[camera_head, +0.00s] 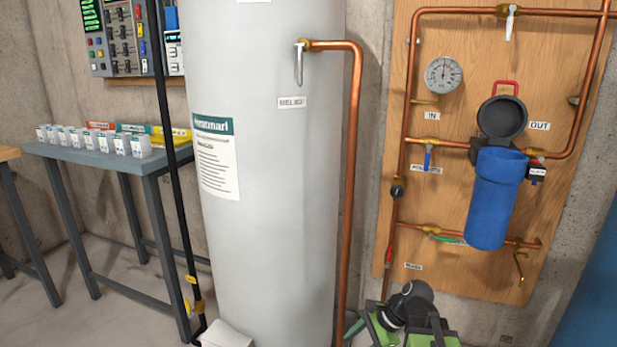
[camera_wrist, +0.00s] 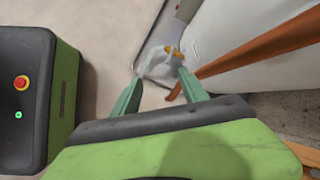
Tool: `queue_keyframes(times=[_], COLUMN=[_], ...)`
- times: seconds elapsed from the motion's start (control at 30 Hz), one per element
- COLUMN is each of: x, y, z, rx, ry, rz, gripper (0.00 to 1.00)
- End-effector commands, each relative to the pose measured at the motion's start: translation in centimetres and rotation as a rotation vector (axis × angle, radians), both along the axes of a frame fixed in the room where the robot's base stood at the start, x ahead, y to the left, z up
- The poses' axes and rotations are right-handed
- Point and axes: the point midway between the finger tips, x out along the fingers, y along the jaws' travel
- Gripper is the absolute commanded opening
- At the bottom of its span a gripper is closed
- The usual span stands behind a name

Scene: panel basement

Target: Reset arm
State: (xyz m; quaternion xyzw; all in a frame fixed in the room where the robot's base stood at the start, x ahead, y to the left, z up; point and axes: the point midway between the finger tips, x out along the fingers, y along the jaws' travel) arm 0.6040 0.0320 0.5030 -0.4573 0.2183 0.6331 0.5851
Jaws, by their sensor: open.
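The task names no object apart from my arm. My gripper (camera_wrist: 158,76) shows in the wrist view with its two green fingers spread apart. I see nothing held between them. Its fingers point toward the floor area beside the large white tank (camera_wrist: 235,40), with a copper pipe (camera_wrist: 250,50) just right of the fingers. In the head view my folded green and black arm is at the bottom, right of the tank (camera_head: 265,200) and in front of the lower part of the wooden panel. The fingers are mostly cut off there.
The wooden panel (camera_head: 470,60) carries copper pipes, a gauge (camera_head: 443,74), and an open blue filter housing (camera_head: 496,198) with a black lid (camera_head: 502,118). A grey table (camera_head: 95,150) with several small white boxes stands left. A black pipe (camera_head: 166,120) runs beside the tank.

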Motion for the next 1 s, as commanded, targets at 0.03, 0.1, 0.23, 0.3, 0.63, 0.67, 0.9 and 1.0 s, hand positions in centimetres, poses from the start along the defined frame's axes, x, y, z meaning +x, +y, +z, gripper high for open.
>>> queue_keyframes(times=[0.03, 0.1, 0.23, 0.3, 0.63, 0.67, 0.9, 1.0], x=[-0.7, -1.6, -2.6, -2.9, -3.1, -3.1, -3.1, -3.0], y=[1.8, 3.3, 2.7, 0.6, -3.3, -3.3, -3.2, -3.2], z=[0.4, -0.1, -1.1, -1.7, 1.9, 2.7, 10.8, 15.4], rx=[-0.063, -0.165, -0.350, -0.433, -0.565, -0.564, -0.563, -0.563], ry=[-0.028, -0.076, -0.157, -0.183, -0.268, -0.268, -0.269, -0.269], rz=[0.113, 0.289, 0.607, 0.745, 1.237, 1.236, 1.233, 1.233], gripper=[0.52, 0.52, 0.52, 0.52, 0.52, 0.52, 0.52, 0.52])
